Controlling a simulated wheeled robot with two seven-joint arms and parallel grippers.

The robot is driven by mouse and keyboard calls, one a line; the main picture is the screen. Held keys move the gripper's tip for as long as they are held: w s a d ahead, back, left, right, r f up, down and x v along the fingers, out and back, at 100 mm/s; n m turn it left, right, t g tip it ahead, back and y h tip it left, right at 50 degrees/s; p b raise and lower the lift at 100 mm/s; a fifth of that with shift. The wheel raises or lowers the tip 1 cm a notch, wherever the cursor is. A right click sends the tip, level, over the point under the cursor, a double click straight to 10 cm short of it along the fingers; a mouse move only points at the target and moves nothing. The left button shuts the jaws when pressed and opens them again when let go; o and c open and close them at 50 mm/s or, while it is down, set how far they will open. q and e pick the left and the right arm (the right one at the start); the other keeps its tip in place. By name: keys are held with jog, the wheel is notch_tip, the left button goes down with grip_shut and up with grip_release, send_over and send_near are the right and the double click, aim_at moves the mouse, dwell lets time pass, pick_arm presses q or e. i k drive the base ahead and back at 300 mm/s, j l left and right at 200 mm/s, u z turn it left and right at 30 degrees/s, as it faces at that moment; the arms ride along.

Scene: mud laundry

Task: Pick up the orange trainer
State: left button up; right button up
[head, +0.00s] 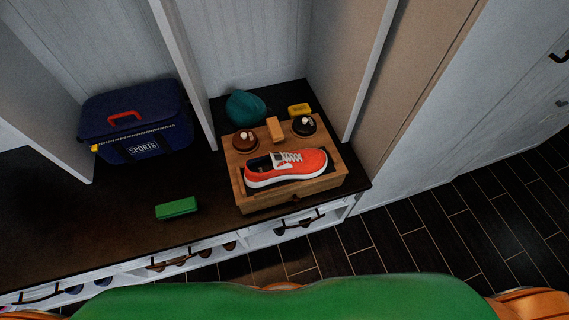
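The orange trainer (300,168) has white laces and a white sole. It lies on its side or sole-down across the front of a wooden box (250,205), on a dark pad, with its toe to the right. Behind it on the same box are a brown round tin or brush (245,141), a small tan block (275,129) and a black round tin or brush (304,126). Nothing covers the trainer. Neither of my grippers shows; only parts of my own body are at the bottom edge.
The box stands at the right end of a dark bench (100,220). A teal bundle (246,108) and a yellow block (299,110) are behind it. A blue sports bag (137,120) and a green block (176,208) are left. Upright panels flank the cubby.

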aim_at(261, 172)
jog(key=j+u, duration=0.15)
jog(key=j, duration=1)
jog(key=j+u, duration=0.15)
jog(key=j, duration=0.95)
jog(key=i, duration=0.05)
